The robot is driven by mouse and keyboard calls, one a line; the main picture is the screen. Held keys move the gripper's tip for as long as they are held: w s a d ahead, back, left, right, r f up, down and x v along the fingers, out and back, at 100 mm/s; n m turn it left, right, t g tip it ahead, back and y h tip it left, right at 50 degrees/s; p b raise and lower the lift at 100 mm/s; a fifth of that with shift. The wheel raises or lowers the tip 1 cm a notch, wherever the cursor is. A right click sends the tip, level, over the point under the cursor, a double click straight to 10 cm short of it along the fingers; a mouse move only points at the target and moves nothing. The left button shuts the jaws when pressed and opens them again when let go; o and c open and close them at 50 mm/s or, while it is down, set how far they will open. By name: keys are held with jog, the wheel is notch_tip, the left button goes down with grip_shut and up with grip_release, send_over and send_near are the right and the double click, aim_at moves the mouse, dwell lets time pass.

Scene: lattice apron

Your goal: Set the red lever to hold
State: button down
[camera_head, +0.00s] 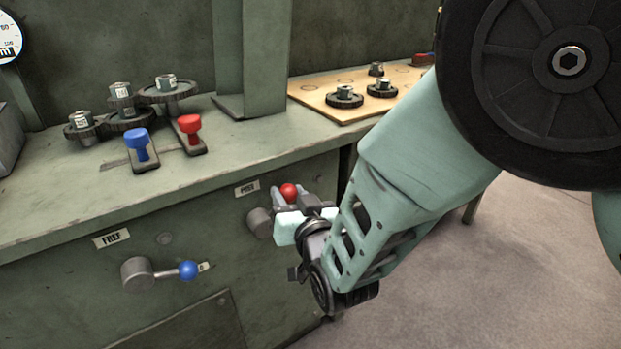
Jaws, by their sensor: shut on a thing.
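The red lever's ball knob (289,192) is on the front face of the green bench, at the right. Its grey round hub (260,223) sits to the lower left of the knob, and the lever points up and right from it. My gripper (289,199) is at the lever, its fingers shut around it just below the red ball. My gripper hides most of the lever's arm. A small label (247,188) is above the hub; its word is too small to read surely.
A blue-knobbed lever (187,270) points right beside a FREE label (111,238). On the bench top stand a blue peg (137,144), a red peg (189,127) and several dark gears (168,90). A wooden board (327,98) with gears lies behind. Open floor is at right.

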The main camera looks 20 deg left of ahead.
notch_tip(320, 180, down, 8)
jog(key=w+d+m+g+b, duration=0.1)
jog(key=m+g+b, duration=0.1)
jog(key=m+b, duration=0.4)
jog(key=shift+w+d+m+g+y, duration=0.15)
jog(key=shift+w+m+g+y, duration=0.2)
jog(key=shift+m, duration=2.35)
jog(key=shift+s+f, duration=0.15)
jog(key=c, duration=1)
grip_release()
jog(key=shift+d, duration=0.1)
